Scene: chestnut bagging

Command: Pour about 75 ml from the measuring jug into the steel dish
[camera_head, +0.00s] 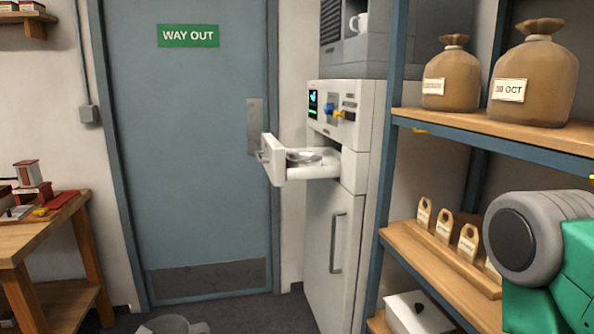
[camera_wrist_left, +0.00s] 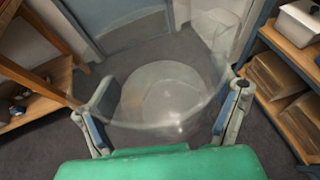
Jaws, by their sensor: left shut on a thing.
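A clear, see-through measuring jug (camera_wrist_left: 172,128) fills the middle of the left wrist view. My left gripper (camera_wrist_left: 166,106) is shut on it, with one finger against each side. I see down into the jug to its round pale base; I cannot make out a liquid level. A grey round rim at the bottom edge of the head view is cut off. My right gripper is outside both views.
The white machine (camera_head: 325,225) stands beside a closed blue door (camera_head: 190,150). A shelf rack (camera_head: 490,138) with sacks and small tags is on the right, near my green arm. A wooden table (camera_head: 50,232) is at left.

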